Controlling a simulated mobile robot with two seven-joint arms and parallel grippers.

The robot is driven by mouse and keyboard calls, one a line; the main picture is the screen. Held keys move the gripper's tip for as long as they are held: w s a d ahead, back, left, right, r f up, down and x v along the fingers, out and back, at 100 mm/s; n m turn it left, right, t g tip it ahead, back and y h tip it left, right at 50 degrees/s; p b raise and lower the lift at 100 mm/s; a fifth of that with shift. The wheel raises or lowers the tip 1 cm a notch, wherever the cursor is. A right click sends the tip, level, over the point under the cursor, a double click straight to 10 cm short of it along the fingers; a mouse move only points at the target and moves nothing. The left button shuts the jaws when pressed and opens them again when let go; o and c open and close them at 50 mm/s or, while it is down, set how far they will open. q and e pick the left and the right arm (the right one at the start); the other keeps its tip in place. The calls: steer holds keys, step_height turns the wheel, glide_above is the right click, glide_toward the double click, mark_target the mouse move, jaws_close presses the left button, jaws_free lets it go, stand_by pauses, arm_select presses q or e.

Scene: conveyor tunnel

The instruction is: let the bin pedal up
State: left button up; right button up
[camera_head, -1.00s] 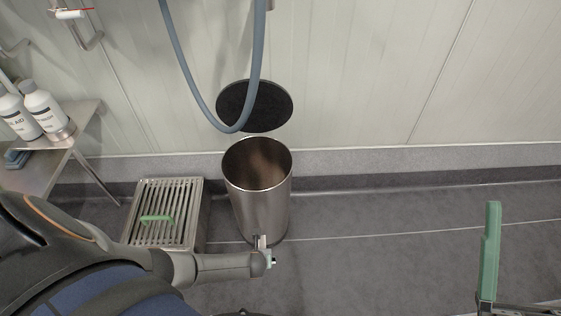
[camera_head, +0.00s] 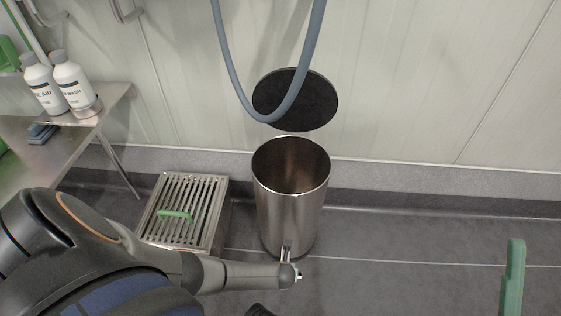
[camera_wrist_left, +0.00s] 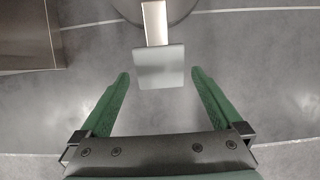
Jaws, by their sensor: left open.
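The steel bin (camera_head: 290,215) stands on the floor near the wall, its top open. Its round black lid (camera_head: 296,100) is raised behind it. The pedal (camera_head: 286,251) sticks out at the bin's foot, beside the end of my left arm. In the left wrist view the pedal's flat plate (camera_wrist_left: 160,66) lies between and just beyond the tips of my left gripper (camera_wrist_left: 160,76). The green fingers are spread, with a gap on each side of the plate. In the head view the fingers are hidden.
A steel shelf (camera_head: 105,105) holds white bottles at the left. A grey hose (camera_head: 228,70) hangs before the lid. Floor right of the bin is clear.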

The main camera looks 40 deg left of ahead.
arm_select(q)
steer(key=b+x, duration=0.2)
steer(key=shift+w+a+f, duration=0.1)
steer(key=shift+w+f, duration=0.05)
steer(key=shift+f, duration=0.25)
arm_select(e)
steer(key=f, duration=0.1)
steer(key=a+f, duration=0.1)
steer(key=f, duration=0.1)
steer(key=shift+w+a+f, duration=0.25)
steer(key=shift+a+f, duration=0.1)
arm_select(q)
jaws_close()
